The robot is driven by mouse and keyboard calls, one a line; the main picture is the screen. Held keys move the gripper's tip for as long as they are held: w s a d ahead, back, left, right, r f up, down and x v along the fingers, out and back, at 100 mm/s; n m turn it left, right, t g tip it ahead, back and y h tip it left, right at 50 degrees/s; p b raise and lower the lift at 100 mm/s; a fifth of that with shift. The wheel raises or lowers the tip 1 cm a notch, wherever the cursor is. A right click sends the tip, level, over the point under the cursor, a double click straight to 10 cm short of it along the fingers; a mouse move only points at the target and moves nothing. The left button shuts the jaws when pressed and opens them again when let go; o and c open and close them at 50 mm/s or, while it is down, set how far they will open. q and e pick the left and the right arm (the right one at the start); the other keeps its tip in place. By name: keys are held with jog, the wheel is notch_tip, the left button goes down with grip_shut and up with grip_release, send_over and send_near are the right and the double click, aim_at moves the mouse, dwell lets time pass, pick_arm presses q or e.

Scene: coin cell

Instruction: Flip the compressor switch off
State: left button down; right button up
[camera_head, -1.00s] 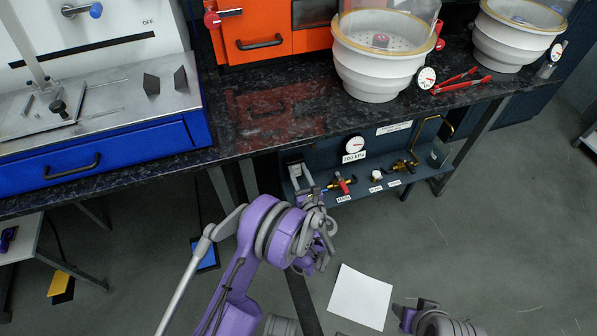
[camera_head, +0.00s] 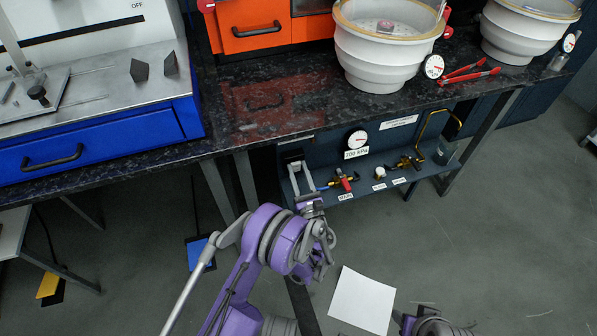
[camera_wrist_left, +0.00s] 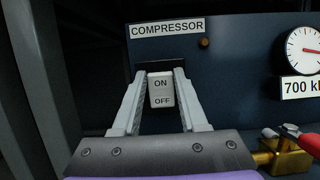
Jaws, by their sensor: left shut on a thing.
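The white compressor switch (camera_wrist_left: 161,90), marked ON above and OFF below, sits on a dark panel under a COMPRESSOR label (camera_wrist_left: 167,28) in the left wrist view. My left gripper (camera_wrist_left: 161,80) has its two grey fingers on either side of the switch, shut on it. I cannot tell which half of the switch is pressed in. In the head view the left gripper (camera_head: 300,178) reaches the left end of the panel under the bench. Part of my right arm shows at the bottom edge; its gripper's state cannot be made out.
A 700 kPa gauge (camera_head: 357,139), a red-handled valve (camera_head: 344,181) and brass fittings (camera_head: 407,163) are right of the switch. The dark bench top (camera_head: 300,110) overhangs the panel. A dark bench leg (camera_wrist_left: 45,90) stands close on the left.

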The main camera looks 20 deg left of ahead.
pick_arm(q)
jog(key=shift+c, duration=2.2)
grip_release()
jog(key=p+v, duration=0.1)
jog(key=v, duration=1)
